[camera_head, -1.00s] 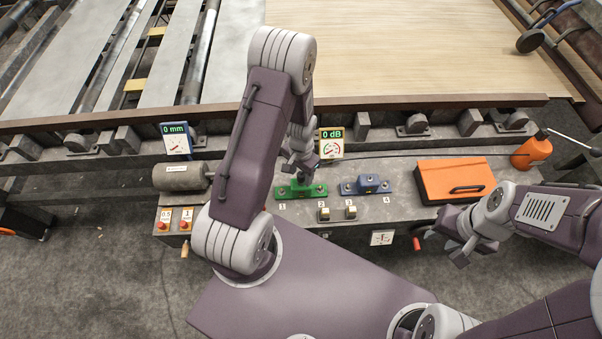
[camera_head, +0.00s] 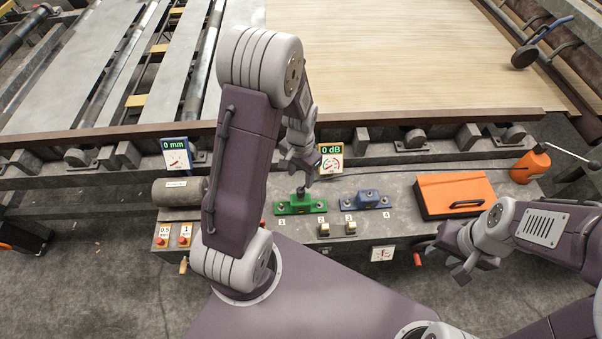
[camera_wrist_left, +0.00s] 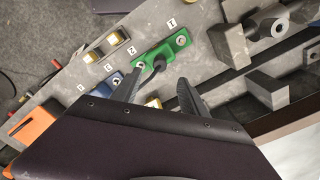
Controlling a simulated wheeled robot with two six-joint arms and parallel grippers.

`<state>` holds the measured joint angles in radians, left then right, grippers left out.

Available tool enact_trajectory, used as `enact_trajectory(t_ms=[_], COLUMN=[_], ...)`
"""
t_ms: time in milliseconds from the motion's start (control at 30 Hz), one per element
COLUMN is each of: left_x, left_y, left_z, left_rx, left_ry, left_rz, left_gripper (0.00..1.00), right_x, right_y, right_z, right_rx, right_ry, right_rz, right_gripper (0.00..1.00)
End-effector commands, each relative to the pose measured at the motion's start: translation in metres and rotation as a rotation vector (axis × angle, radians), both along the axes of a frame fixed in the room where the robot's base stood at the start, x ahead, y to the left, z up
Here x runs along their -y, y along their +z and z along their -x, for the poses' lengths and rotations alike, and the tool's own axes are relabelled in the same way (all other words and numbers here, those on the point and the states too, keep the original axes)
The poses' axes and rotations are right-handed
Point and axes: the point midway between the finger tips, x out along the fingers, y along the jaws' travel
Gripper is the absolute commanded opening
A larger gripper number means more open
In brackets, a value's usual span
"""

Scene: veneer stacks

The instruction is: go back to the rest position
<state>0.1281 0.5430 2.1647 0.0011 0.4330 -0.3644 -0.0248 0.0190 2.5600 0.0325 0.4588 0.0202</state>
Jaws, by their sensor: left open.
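My left gripper (camera_head: 305,172) is open and empty, above the green block (camera_head: 295,205) on the grey bench. The block has a dark upright knob on top. In the left wrist view, the spread fingers (camera_wrist_left: 160,88) stand either side of the knob's line of sight, and the green block (camera_wrist_left: 165,50) lies beyond them. My right gripper (camera_head: 448,262) hangs at the right, in front of the bench edge, with its fingers apart and nothing between them.
A blue block (camera_head: 366,201) sits right of the green one. An orange case (camera_head: 455,194) and an orange can (camera_head: 530,165) stand further right. A wide veneer sheet (camera_head: 400,60) lies beyond the rail.

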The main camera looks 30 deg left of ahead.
Motion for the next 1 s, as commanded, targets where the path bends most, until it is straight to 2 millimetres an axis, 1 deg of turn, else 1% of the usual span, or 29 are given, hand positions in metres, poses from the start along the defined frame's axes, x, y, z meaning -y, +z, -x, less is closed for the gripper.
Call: enact_trajectory(t_ms=[267,333,367,400,467,500,567,633,700,800,1000], left_x=[0.001,0.007,0.011,0.018,0.03,0.037,0.045,0.05,0.049,0.049,0.049], left_y=[0.001,0.016,0.027,0.043,0.064,0.075,0.085,0.088,0.079,0.078,0.078], left_z=[-0.001,-0.011,-0.014,-0.013,-0.002,0.01,0.032,0.062,0.084,0.085,0.084], left_rx=[0.002,0.048,0.075,0.109,0.148,0.163,0.173,0.157,0.105,0.099,0.1], left_ry=[-0.004,-0.026,-0.039,-0.06,-0.069,-0.052,-0.004,0.086,0.191,0.259,0.261], left_rz=[-0.001,-0.005,-0.008,-0.01,-0.008,-0.002,0.009,0.022,0.026,0.03,0.03], left_gripper=[0.51,0.51,0.51,0.51,0.51,0.51,0.51,0.51,0.51,0.51,0.51], right_x=[0.0,0.0,0.0,0.0,0.0,0.0,0.0,0.0,0.0,0.0,0.0], right_y=[0.0,0.0,0.0,0.0,0.0,0.0,0.0,0.0,0.0,0.0,0.0], right_z=[0.0,0.0,0.0,0.0,0.0,0.0,0.0,0.0,0.0,0.0,0.0], right_rx=[0.0,0.0,0.0,0.0,0.0,0.0,0.0,0.0,0.0,0.0,0.0], right_ry=[0.0,0.0,0.0,0.0,0.0,0.0,0.0,0.0,0.0,0.0,0.0], right_rz=[0.0,0.0,0.0,0.0,0.0,0.0,0.0,0.0,0.0,0.0,0.0], right_gripper=[0.36,0.36,0.36,0.36,0.36,0.36,0.36,0.36,0.36,0.36,0.36])
